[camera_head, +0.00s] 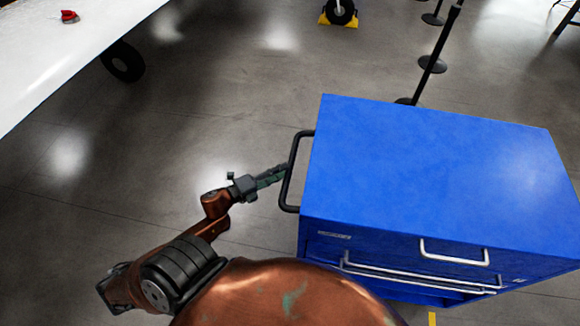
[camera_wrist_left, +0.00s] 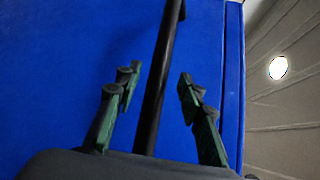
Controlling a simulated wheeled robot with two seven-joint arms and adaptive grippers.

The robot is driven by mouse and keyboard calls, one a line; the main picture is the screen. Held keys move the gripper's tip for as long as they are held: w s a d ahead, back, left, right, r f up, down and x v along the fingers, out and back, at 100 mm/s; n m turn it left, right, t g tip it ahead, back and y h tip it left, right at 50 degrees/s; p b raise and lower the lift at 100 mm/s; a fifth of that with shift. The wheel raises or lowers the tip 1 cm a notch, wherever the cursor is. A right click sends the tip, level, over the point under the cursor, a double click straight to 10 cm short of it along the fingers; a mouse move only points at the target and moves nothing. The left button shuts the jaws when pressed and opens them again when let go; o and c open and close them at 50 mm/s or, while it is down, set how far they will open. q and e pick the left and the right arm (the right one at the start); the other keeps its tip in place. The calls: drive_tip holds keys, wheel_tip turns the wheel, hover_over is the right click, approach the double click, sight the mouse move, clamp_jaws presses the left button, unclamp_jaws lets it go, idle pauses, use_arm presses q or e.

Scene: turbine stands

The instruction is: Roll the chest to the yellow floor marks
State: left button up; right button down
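The blue chest (camera_head: 430,165) stands on the floor at the right of the head view, with silver drawer handles on its front. A black side handle (camera_head: 291,175) juts from its left side. My left gripper (camera_head: 284,170) is at this handle, its fingers pointing toward the chest. In the left wrist view the open fingers (camera_wrist_left: 158,90) stand on both sides of the black bar (camera_wrist_left: 155,100), with gaps on each side. A small piece of yellow floor mark (camera_head: 432,318) shows at the bottom edge, below the chest. My right gripper is not in view.
A white surface (camera_head: 60,50) with a small red object (camera_head: 69,16) is at the upper left, a black wheel (camera_head: 122,61) beside it. Black posts (camera_head: 434,62) stand behind the chest. A yellow chock with a wheel (camera_head: 339,12) is at the top. The floor left of the chest is clear.

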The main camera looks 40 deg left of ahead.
sight(291, 167)
use_arm(q)
drive_tip(key=x, duration=0.5)
drive_tip(key=shift+a, duration=0.1)
drive_tip(key=shift+s, duration=0.1)
clamp_jaws()
idle(0.5)
